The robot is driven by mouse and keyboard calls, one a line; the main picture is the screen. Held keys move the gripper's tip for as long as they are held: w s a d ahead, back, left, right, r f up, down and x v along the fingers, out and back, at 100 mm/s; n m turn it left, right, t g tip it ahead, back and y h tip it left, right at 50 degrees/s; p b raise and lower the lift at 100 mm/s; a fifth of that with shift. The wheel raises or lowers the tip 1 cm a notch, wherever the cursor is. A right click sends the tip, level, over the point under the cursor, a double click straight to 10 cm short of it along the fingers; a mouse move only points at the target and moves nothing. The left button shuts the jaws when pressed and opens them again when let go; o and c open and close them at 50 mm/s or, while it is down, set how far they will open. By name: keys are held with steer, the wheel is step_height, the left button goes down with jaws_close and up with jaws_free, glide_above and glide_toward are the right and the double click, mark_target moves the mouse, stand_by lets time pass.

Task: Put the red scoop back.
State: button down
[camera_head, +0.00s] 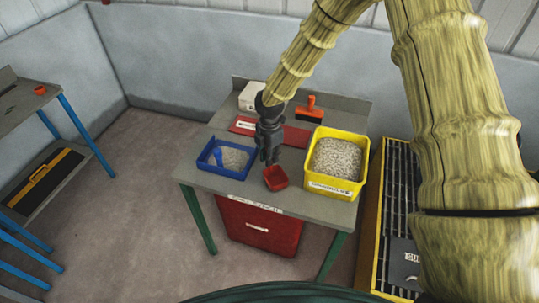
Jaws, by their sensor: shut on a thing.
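The red scoop (276,178) is a small open-topped red box shape near the middle front of the grey bench (240,187). My dark gripper (270,160) points down just behind it and is shut on it, though the grip itself is partly hidden. I cannot tell whether the scoop touches the bench top. A red flat mat or tray (294,137) with a white label lies behind the gripper, which covers part of it.
A blue tray (205,163) with grey grains and a blue scoop (217,155) is left. A yellow bin (334,187) of pale pellets is close on the right. An orange brush (311,106) and a white object (249,96) stand behind. A red bin (260,226) is under the bench.

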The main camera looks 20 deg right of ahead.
steer(key=shift+f, duration=0.15)
steer(key=c, duration=1.4)
jaws_free()
steer(key=shift+r+b, duration=1.4)
steer(key=shift+r, duration=4.8)
